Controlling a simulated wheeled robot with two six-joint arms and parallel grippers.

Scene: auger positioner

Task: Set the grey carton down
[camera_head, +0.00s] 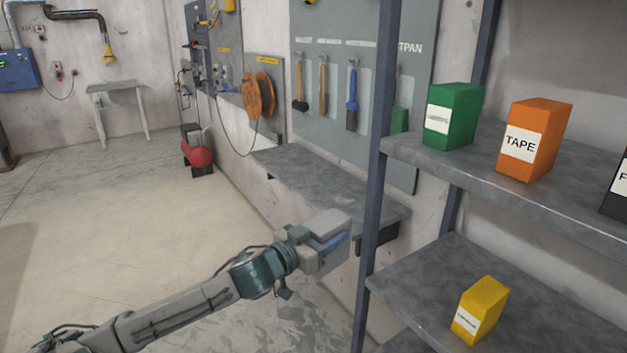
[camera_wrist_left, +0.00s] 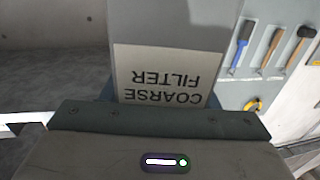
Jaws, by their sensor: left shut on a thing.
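The grey carton (camera_wrist_left: 175,22) fills the upper middle of the left wrist view. Its white label reads COARSE FILTER and appears upside down there. My left gripper (camera_head: 334,243) is shut on the carton; the dark edge of the gripper crosses the carton's lower part in the wrist view. In the head view the gripper is in the air, left of the shelf's blue upright and in front of the wall bench. There I cannot clearly tell the carton apart from the grey gripper parts. My right gripper is out of view.
The upper shelf (camera_head: 425,165) holds a green carton (camera_head: 455,115), an orange TAPE carton (camera_head: 545,118) and a black carton at the right edge. The lower shelf (camera_head: 440,265) holds a yellow carton (camera_head: 487,300), with bare room around it. The grey wall bench (camera_head: 310,185) is mostly clear.

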